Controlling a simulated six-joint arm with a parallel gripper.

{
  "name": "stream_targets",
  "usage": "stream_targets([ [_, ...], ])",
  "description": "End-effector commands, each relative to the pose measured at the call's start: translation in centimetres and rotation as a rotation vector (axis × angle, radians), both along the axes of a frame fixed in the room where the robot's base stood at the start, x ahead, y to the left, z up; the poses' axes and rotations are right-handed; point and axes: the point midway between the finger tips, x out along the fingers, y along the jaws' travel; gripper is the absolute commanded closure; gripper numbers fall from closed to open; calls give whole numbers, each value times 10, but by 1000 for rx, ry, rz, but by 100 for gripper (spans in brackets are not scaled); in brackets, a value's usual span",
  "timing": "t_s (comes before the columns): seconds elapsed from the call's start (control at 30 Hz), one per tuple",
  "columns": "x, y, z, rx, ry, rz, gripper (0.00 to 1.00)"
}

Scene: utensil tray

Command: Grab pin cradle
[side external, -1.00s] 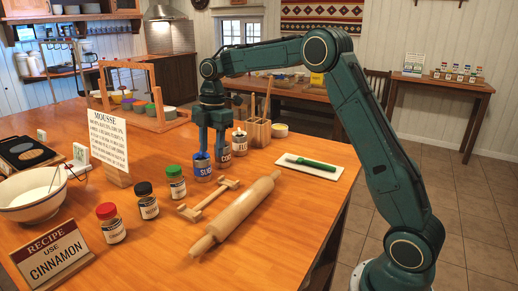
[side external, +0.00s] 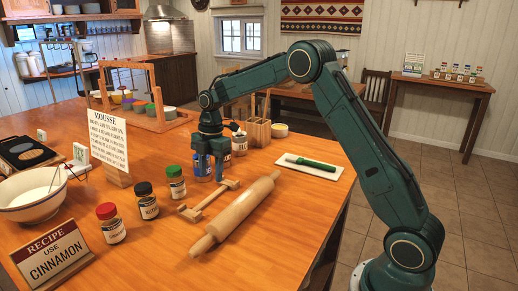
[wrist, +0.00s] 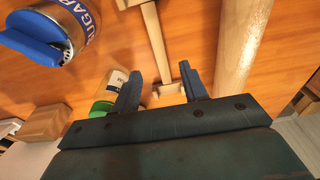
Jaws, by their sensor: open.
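The pin cradle (side external: 208,202) is a light wooden bar with a short crosspiece at each end. It lies on the table to the left of the rolling pin (side external: 235,215). My gripper (side external: 209,178) is open and empty, near the cradle's far end. In the wrist view, the cradle's bar (wrist: 155,35) runs between the two fingers of my gripper (wrist: 158,72), with one end piece partly hidden behind a finger. I cannot tell how far the fingers are above it. The rolling pin also shows to the right in the wrist view (wrist: 242,40).
The blue-lidded sugar jar (wrist: 75,20) stands close to my gripper. A green-lidded jar (side external: 175,183), a black-lidded jar (side external: 147,205) and a red-lidded jar (side external: 110,225) stand left of the cradle. A white board with a green-handled tool (side external: 310,163) lies right.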

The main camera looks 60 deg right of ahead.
Motion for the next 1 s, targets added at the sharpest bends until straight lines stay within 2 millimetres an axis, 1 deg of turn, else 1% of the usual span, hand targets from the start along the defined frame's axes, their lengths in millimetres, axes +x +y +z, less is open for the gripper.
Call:
stream_targets([
  [0.03, 0, 1, -6, 1, 3, 0, 56],
  [0.13, 0, 2, -13, 0, 2, -1, 56],
  [0.43, 0, 2, -17, -1, 0, -1, 56],
  [0.53, 0, 3, -22, 0, 1, 0, 56],
  [0.9, 1, 8, -61, 0, 2, -2, 56],
  [1.0, 0, 9, -66, 0, 2, -1, 56],
])
